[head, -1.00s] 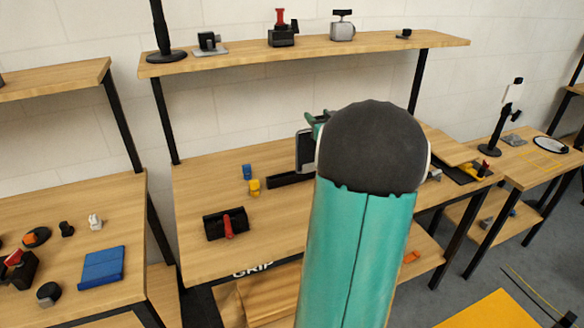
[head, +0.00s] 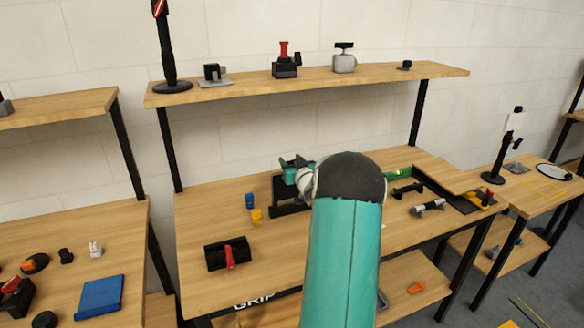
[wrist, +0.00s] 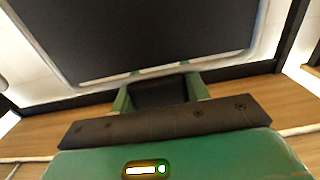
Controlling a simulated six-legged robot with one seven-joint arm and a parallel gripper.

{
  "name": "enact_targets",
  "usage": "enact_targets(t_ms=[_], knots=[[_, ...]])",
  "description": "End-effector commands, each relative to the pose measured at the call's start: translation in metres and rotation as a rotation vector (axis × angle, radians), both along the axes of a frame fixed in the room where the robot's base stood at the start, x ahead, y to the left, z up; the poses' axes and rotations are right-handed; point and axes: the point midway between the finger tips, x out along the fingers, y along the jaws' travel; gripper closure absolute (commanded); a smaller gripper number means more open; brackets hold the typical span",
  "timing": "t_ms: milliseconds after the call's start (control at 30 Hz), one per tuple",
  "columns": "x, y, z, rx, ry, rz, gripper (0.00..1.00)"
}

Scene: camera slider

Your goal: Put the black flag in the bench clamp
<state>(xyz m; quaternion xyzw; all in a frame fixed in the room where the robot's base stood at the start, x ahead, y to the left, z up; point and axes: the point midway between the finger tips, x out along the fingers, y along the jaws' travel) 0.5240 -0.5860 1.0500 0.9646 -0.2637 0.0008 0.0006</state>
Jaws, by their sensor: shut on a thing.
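The black flag (wrist: 160,40) is a dark flat panel with a pale border, filling the top of the wrist view. In the head view the black flag (head: 284,188) is a small dark panel below my gripper (head: 297,168), over the workbench. In the wrist view the green fingers of my gripper (wrist: 158,95) are shut on a dark part at the panel's near edge. A black block with a red handle (head: 229,254), which looks like the bench clamp, sits on the bench front left, apart from the flag. My arm hides part of the bench.
A low black bar (head: 291,210) lies by the flag; I cannot tell whether they touch. Blue (head: 249,201) and yellow (head: 257,216) pieces stand left of it. Tools and a black tray (head: 466,200) lie right. A shelf (head: 320,79) runs above the bench.

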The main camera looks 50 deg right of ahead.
Motion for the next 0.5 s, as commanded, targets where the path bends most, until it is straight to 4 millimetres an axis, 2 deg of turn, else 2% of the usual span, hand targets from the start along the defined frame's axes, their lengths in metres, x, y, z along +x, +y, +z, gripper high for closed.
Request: enact_targets(t_ms=[33,100,500], knots=[[-0.001,-0.001,-0.011,0.005,0.002,-0.002,0.97],[-0.002,-0.001,-0.018,0.003,0.001,-0.002,0.97],[-0.002,-0.001,-0.023,0.001,0.002,-0.002,0.97]])
